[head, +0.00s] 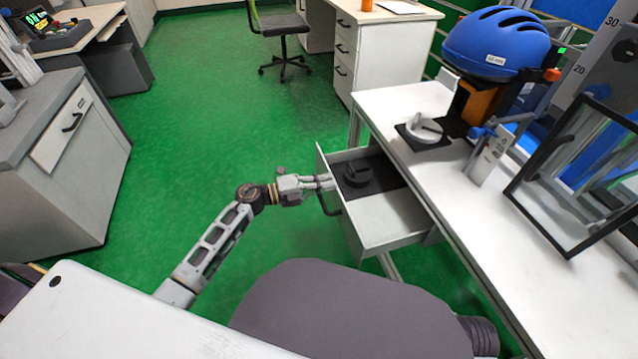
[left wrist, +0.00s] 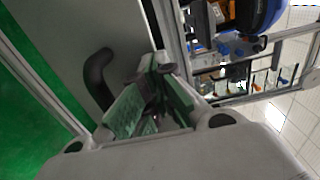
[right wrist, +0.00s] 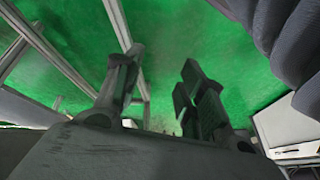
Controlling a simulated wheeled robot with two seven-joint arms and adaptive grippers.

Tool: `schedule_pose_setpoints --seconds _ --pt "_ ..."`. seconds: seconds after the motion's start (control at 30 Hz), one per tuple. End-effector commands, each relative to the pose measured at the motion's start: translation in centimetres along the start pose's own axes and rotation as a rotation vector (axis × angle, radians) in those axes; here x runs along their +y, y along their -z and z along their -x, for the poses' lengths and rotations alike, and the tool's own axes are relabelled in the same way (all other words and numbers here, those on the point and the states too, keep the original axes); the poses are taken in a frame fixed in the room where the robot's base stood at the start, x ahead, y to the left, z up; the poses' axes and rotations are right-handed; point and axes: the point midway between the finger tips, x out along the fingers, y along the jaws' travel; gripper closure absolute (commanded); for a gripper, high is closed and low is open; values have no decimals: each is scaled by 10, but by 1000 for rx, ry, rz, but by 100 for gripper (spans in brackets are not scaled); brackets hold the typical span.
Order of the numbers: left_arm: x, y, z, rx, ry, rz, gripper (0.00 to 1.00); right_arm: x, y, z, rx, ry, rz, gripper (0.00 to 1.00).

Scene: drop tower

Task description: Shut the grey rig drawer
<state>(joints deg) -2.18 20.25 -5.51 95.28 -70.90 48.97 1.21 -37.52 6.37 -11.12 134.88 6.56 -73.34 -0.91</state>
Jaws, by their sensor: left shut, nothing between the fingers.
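The grey rig drawer (head: 394,219) stands pulled out from under the white rig table (head: 387,104). A dark mat and a black part (head: 357,173) lie inside it. Its black handle (head: 329,204) is on the front panel; the handle also shows in the left wrist view (left wrist: 97,80). My left gripper (head: 328,183) is shut and empty, its fingertips at the outer face of the front panel, near the top edge and beside the handle. I cannot tell if they touch. My right gripper (right wrist: 163,62) is open and empty over green floor, outside the head view.
A blue helmet (head: 494,42), a white round fixture (head: 422,129) and a dark-framed clear guard (head: 572,184) stand on the rig table. A grey cabinet (head: 70,160) is at left. Green floor is clear in front of the drawer.

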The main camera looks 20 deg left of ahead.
Motion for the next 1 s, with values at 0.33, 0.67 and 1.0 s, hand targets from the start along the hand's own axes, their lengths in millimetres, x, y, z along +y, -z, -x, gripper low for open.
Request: schedule_pose_setpoints --seconds 0.33,0.67,1.0 --pt "-3 0 -60 1 2 -2 100 2 5 22 -27 -21 9 60" --pt "-2 0 -124 1 2 -1 100 4 3 24 -43 -28 15 60" --pt "0 0 -181 1 1 0 100 3 4 12 -16 -16 15 60"
